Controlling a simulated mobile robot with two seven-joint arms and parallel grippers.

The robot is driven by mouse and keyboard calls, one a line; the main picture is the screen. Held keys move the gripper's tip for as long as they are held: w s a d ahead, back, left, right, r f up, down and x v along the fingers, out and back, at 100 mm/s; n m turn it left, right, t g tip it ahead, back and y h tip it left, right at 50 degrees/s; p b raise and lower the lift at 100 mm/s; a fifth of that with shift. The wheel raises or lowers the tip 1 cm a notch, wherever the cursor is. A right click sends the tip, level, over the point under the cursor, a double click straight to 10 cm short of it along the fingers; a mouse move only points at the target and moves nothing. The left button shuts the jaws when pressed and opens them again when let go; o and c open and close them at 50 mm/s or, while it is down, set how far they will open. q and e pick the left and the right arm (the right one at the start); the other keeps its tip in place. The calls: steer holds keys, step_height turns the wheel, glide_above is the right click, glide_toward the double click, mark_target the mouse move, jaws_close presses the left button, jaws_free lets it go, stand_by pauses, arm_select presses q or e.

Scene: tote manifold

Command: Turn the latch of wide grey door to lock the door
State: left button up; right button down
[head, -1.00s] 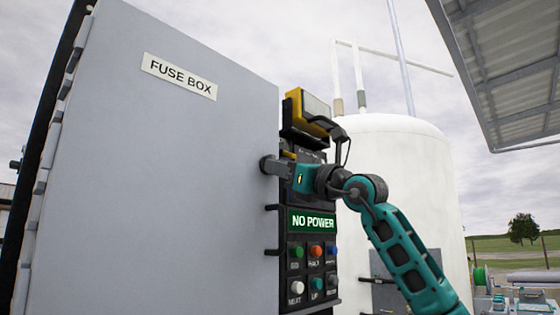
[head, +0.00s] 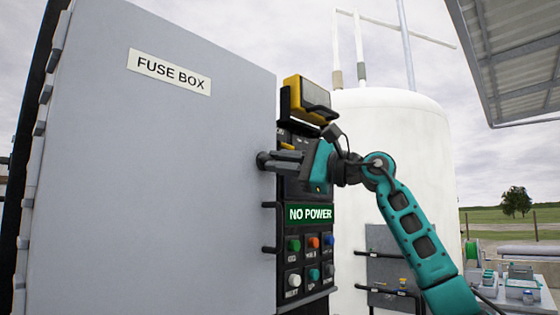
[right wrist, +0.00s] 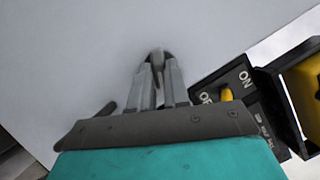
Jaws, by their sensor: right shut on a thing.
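The wide grey door (head: 150,180) with a "FUSE BOX" label fills the left of the head view. Its dark latch (head: 263,160) sits at the door's right edge. My right gripper (head: 275,160) reaches it from the right, its fingers pointing left. In the right wrist view the two fingers close together on the latch (right wrist: 158,54) in front of the grey door (right wrist: 90,50). The fingers hide part of the latch, so its exact angle is hard to tell. My left gripper is not in view.
A black control panel beside the door carries a "NO POWER" display (head: 309,213), several coloured buttons and a yellow-black device (head: 307,98) above. An ON switch (right wrist: 230,92) is close to my gripper. A white tank (head: 395,130) stands behind.

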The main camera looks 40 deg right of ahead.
steer(key=n, duration=0.1)
steer(key=n+g, duration=0.1)
steer(key=n, duration=0.1)
steer(key=n+g, duration=0.1)
steer(key=n, duration=0.1)
steer(key=shift+r, duration=0.3)
steer(key=shift+d, duration=0.1)
stand_by(0.3)
steer(key=c, duration=1.1)
jaws_free()
steer(key=v, duration=1.3)
steer(key=shift+b, duration=0.35)
steer(key=shift+r, duration=0.15)
